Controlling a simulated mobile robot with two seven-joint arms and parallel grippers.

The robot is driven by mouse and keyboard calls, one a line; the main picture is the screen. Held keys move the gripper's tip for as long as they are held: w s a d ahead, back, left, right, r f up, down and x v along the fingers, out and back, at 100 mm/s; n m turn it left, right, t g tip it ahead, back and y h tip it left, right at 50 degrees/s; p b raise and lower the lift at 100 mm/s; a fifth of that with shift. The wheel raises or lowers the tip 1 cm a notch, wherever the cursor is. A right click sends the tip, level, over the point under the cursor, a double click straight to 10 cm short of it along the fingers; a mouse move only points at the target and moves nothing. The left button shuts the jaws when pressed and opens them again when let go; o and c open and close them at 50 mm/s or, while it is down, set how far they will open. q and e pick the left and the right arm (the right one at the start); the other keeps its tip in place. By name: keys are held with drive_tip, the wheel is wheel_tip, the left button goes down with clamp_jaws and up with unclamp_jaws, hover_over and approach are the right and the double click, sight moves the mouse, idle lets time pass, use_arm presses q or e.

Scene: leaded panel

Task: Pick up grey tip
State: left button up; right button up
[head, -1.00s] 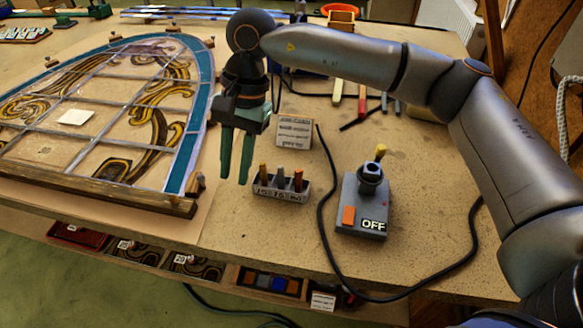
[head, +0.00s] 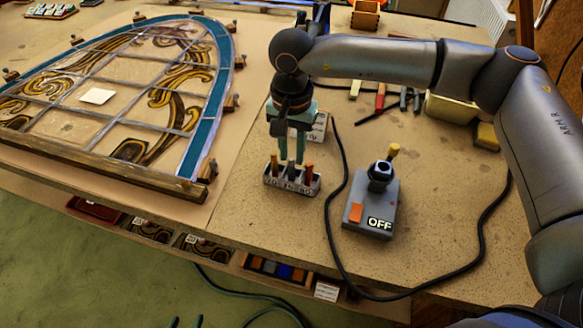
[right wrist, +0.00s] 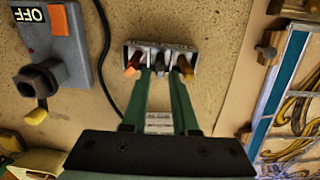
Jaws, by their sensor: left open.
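The small rack (head: 291,187) stands on the table and holds a yellowish tip (head: 274,163), the grey tip (head: 291,173) in the middle and a reddish tip (head: 309,172). My right gripper (head: 291,162) points down over the rack with its fingers either side of the grey tip. In the right wrist view the fingertips (right wrist: 160,72) reach the rack (right wrist: 160,48), with a gap between them; the grey tip there is partly hidden. It looks open. My left gripper (head: 185,322) shows only its two separated fingertips at the bottom edge, away from the rack.
A grey soldering station (head: 372,205) marked OFF, with a yellow-tipped piece in its holder, stands right of the rack. A black cable (head: 330,225) curves between them. The leaded panel (head: 120,85) fills the left.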

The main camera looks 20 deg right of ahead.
sight(292, 159)
wheel_tip(292, 159, down, 3)
drive_tip(key=shift+s+f, duration=0.1)
drive_tip(key=shift+c, duration=0.2)
clamp_jaws()
